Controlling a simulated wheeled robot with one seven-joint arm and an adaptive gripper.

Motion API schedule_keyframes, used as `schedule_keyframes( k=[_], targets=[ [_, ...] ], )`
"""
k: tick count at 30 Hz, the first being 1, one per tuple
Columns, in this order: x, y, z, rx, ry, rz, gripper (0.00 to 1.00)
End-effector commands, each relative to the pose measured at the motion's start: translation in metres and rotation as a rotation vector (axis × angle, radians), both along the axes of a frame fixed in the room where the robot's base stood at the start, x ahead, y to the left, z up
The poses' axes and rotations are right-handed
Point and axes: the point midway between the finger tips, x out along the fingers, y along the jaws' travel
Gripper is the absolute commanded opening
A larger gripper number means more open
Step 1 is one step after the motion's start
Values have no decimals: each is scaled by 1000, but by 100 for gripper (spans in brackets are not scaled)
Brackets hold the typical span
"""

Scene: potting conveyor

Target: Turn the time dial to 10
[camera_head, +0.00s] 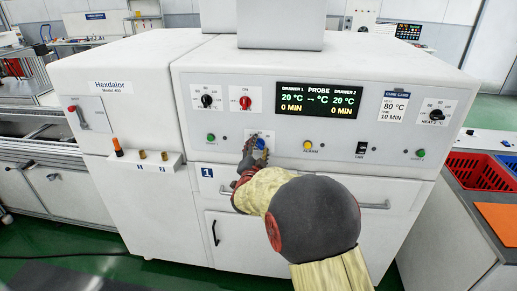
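A blue dial (261,144) sits on the front panel of the white oven, low and left of the display. Its printed scale is mostly hidden by my gripper, so I cannot read its setting. My gripper (256,149) is at this dial, with its dark fingers against or around it; whether they are closed on it I cannot tell. The display (317,100) reads 20 °C and 0 MIN for both drawer 1 and drawer 2. The cure card (393,107) reads 80 °C, time 10 MIN.
A black knob (207,101) and a red knob (245,103) are above left. A yellow button (308,144), a black switch (361,149) and another knob (436,115) are to the right. Drawer handles lie below. A red crate (480,172) stands at the right.

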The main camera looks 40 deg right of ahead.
Motion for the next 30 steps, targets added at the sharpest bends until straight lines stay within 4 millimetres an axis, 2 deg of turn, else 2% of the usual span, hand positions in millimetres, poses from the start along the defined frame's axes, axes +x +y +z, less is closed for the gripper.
schedule_keyframes(
  k=[14,30],
  targets=[
    [-4,6,1,-1,0,1,50],
    [-66,79,1,-1,-1,3,50]
  ],
)
